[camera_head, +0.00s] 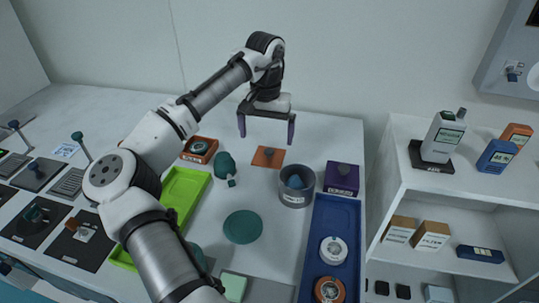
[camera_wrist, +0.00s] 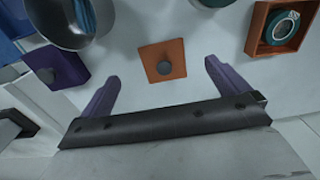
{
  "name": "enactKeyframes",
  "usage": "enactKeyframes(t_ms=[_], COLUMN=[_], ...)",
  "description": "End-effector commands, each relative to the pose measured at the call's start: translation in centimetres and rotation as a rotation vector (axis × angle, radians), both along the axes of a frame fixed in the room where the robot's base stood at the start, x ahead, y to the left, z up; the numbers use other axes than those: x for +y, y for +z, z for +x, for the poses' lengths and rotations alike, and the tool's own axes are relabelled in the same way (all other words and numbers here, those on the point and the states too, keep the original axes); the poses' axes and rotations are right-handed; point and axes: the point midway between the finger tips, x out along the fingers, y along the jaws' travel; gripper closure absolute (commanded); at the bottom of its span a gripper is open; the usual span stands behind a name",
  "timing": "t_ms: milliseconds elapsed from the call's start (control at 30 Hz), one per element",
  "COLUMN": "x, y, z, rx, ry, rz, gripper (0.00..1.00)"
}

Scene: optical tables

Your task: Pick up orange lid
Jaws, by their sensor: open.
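The orange lid (camera_head: 268,157) is a flat square plate with a dark round knob, lying on the white table. In the wrist view the orange lid (camera_wrist: 163,61) lies just beyond the fingertips, roughly centred between them. My gripper (camera_head: 266,137) is open, with its purple fingers pointing down above the table near the lid's far side. The gripper also shows in the wrist view (camera_wrist: 162,72), spread wide with nothing between its fingers.
A grey pot (camera_head: 297,190) with a blue thing inside and a purple box (camera_head: 341,178) stand right of the lid. A teal object (camera_head: 225,166) and an orange open box (camera_head: 199,149) are left. Green (camera_head: 204,183) and blue (camera_head: 310,254) trays lie nearer.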

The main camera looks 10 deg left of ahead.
Motion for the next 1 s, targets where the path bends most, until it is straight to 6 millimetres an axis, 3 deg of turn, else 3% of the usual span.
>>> enactKeyframes(t_ms=[100, 367, 700, 1000], x=[0.0, 0.0, 0.1, 0.1], y=[-1.9, -3.8, -8.1, -8.6], z=[0.0, 0.1, 0.4, 0.4], rx=[0.001, -0.001, -0.002, -0.002], ry=[-0.001, 0.0, -0.002, -0.001], rz=[0.0, 0.0, 0.0, 0.0], gripper=[0.0, 0.0, 0.0, 0.03])
